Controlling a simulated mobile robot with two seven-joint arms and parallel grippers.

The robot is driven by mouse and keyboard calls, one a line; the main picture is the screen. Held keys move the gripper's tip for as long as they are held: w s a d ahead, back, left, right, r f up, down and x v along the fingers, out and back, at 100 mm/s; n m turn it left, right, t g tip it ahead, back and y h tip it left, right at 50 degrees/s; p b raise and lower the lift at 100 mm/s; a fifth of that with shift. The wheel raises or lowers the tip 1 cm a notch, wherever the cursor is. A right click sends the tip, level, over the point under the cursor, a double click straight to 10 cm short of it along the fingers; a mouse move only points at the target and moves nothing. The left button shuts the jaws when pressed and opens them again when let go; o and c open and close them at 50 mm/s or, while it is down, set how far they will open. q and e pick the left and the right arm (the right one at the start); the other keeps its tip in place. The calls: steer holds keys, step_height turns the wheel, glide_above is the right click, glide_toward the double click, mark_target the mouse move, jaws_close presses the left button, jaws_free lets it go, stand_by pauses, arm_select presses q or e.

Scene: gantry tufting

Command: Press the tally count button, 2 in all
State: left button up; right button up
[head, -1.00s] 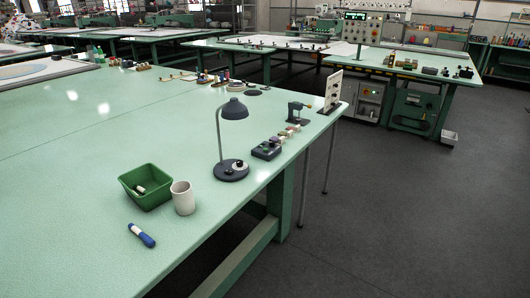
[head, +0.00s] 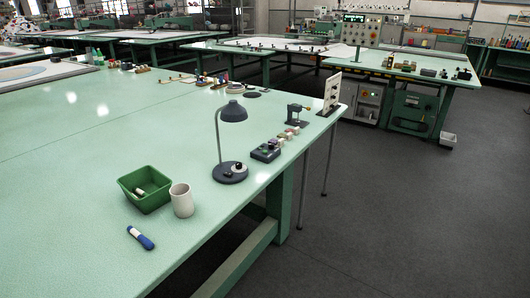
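No gripper of mine shows in the head view. A small dark box with knobs and a green spot on top (head: 265,152) sits near the right edge of the green table (head: 100,165), just beyond the desk lamp. A dark bracket-like device (head: 297,114) stands farther back along the same edge. An upright pale panel with dark fittings (head: 332,93) stands at the table's far right corner. I cannot tell which of these carries the tally count button; the details are too small.
A dark desk lamp (head: 231,113), a white cup (head: 181,200), a green bin (head: 146,188) with a small item inside and a blue marker-like object (head: 140,238) stand or lie nearer. Dark floor (head: 420,220) is open to the right. Another machine table (head: 425,70) stands behind.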

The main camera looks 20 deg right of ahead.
jaws_close()
stand_by(1.4)
